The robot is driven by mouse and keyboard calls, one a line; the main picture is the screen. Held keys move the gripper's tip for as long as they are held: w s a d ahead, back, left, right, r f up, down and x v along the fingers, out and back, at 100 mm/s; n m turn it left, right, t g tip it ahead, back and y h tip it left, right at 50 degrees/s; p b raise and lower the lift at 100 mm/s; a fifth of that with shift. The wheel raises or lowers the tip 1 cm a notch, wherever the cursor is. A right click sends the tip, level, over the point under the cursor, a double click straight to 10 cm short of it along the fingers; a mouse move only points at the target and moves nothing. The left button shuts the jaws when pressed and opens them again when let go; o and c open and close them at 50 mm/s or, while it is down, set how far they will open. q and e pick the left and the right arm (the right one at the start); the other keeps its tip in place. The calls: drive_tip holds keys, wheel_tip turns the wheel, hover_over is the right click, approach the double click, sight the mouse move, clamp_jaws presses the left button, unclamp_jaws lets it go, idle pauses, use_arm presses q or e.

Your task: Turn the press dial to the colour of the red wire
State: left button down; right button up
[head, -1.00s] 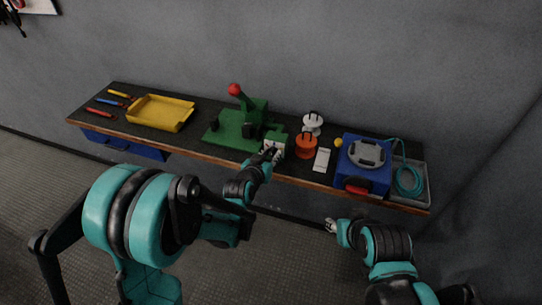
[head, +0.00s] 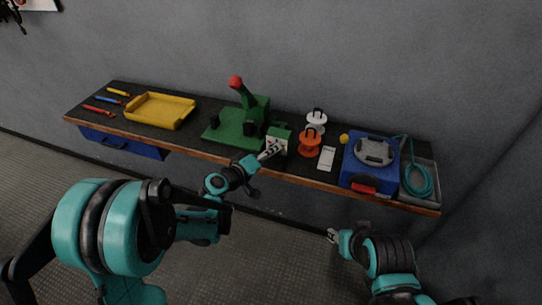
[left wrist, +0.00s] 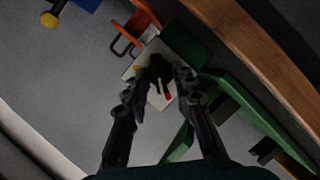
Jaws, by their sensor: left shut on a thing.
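The green press (head: 236,128) with its red-knobbed lever (head: 236,83) stands mid-bench. Its pale dial plate (head: 277,147) faces the bench front; in the left wrist view the plate (left wrist: 141,68) shows a yellow mark, a red mark and a dark pointer or knob. My left gripper (head: 270,152) is at the plate; in the left wrist view its fingertips (left wrist: 160,70) are closed around the dark dial knob, largely hiding it. My right gripper (head: 333,236) hangs before the bench, too small to read. An orange-red spool (head: 309,144) stands right of the press; no red wire is clearly visible.
Right of the press are a white spool (head: 316,120), a white card (head: 327,158), a blue device (head: 365,172) and a teal hose (head: 416,180). A yellow tray (head: 160,111) and several coloured-handled tools lie at left. The floor before the bench is free.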

use_arm(q)
drive_tip(key=shift+f+n+h+b, duration=0.1)
drive_tip(key=shift+n+h+b, duration=0.25)
drive_tip(key=shift+n, duration=0.15)
idle(0.3)
drive_tip(key=c, duration=1.6)
unclamp_jaws()
drive_tip(key=v, duration=1.2)
